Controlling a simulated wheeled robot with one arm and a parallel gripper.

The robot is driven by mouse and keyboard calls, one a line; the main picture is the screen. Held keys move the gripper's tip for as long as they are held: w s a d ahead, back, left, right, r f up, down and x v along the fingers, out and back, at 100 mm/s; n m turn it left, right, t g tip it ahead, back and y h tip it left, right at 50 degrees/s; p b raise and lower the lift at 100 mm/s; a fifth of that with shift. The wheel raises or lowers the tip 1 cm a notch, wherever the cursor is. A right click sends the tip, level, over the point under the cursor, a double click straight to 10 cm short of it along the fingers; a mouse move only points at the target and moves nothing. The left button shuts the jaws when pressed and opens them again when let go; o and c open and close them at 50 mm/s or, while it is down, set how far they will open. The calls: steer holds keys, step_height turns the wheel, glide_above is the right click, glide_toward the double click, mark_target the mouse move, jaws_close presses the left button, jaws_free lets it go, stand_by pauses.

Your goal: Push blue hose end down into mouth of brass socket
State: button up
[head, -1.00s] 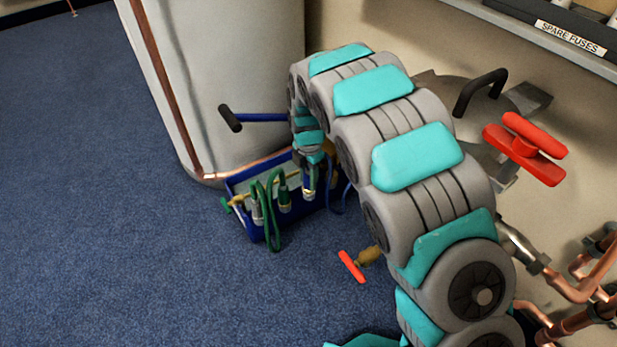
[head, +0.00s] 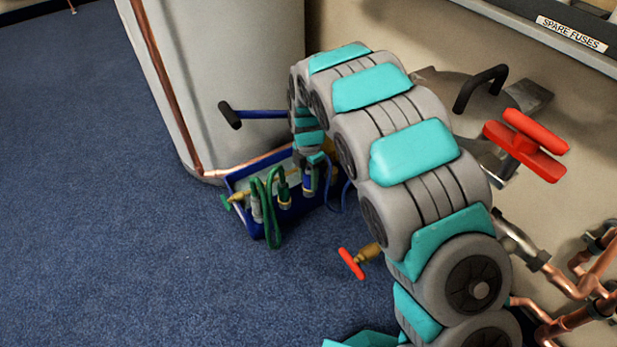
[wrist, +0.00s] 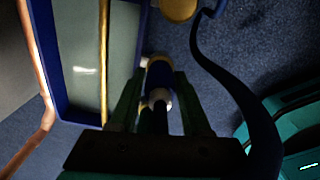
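The blue hose end (head: 308,183) stands roughly upright at the right end of the blue tray in the head view. It also shows between my fingertips in the wrist view (wrist: 159,76), with a pale collar. My gripper (wrist: 158,84) has a finger close on each side of it and looks shut on it. The blue hose (wrist: 215,58) bends away at the right of the wrist view. The brass socket's mouth is hidden beneath the hose end, so I cannot tell how deep it sits.
The blue tray (head: 262,229) holds a brass pipe and green hoses (head: 270,195) left of my gripper. A red-handled valve (head: 351,263) is nearby. A pale tank (head: 240,80) stands behind; open carpet lies left.

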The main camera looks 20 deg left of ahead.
steer(key=o, duration=0.4)
steer(key=shift+c, duration=0.2)
steer(key=shift+r+p, duration=0.6)
steer(key=shift+r, duration=3.3)
